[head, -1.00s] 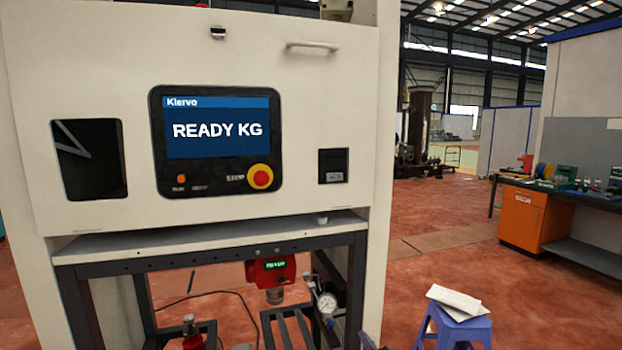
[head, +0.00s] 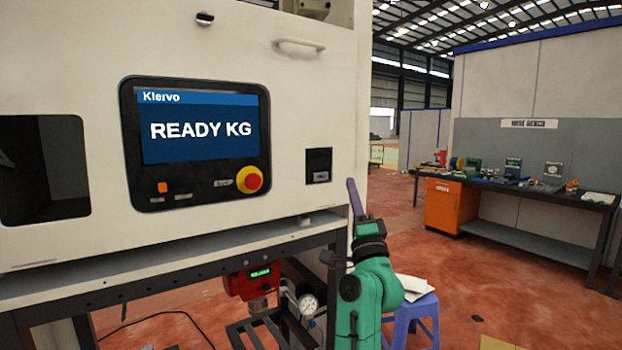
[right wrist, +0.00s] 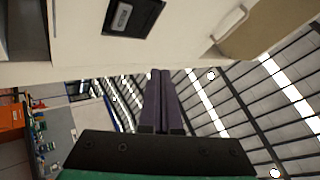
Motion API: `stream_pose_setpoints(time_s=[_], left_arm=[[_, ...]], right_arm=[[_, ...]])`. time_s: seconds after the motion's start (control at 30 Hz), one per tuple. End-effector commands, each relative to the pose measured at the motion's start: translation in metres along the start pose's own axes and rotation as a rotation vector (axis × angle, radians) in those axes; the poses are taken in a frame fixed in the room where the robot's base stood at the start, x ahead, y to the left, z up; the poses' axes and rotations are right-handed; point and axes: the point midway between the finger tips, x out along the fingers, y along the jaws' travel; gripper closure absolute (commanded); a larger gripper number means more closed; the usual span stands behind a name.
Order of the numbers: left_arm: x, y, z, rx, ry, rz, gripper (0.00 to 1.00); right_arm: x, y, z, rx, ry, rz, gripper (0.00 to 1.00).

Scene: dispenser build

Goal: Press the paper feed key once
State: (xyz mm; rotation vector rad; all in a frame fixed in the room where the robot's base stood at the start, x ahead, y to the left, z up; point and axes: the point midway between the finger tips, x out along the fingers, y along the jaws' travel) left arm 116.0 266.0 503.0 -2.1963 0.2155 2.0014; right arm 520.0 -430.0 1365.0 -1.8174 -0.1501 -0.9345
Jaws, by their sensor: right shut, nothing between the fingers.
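The white machine's screen (head: 200,130) reads READY KG. Below it are a red stop button on a yellow ring (head: 249,180) and a small orange button (head: 162,187). No marking that I can read names a paper feed key. My right gripper (head: 352,182) is shut and empty, to the right of the black unit and apart from it. Its dark fingers show together in the right wrist view (right wrist: 160,73). My left gripper is out of view.
A handle (head: 300,45) juts from the machine's front above the black unit. A ledge (head: 180,250) runs below the panel, over a red device (head: 250,282) and a gauge (head: 307,304). A blue stool (head: 420,315) stands behind my right arm. A workbench (head: 520,190) is far right.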

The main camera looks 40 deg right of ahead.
Motion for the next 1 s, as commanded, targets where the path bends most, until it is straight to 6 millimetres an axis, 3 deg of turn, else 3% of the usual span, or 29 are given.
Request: stream_pose_setpoints(time_s=[0.27,0.73,1.0], left_arm=[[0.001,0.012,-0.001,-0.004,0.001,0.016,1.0],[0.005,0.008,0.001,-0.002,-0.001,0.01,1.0],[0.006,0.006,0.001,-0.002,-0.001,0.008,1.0]], right_arm=[[0.005,0.004,0.004,0.0,-0.002,0.002,1.0],[0.05,0.038,0.038,-0.002,-0.004,0.002,1.0],[0.061,0.047,0.046,-0.003,-0.002,0.003,1.0]])
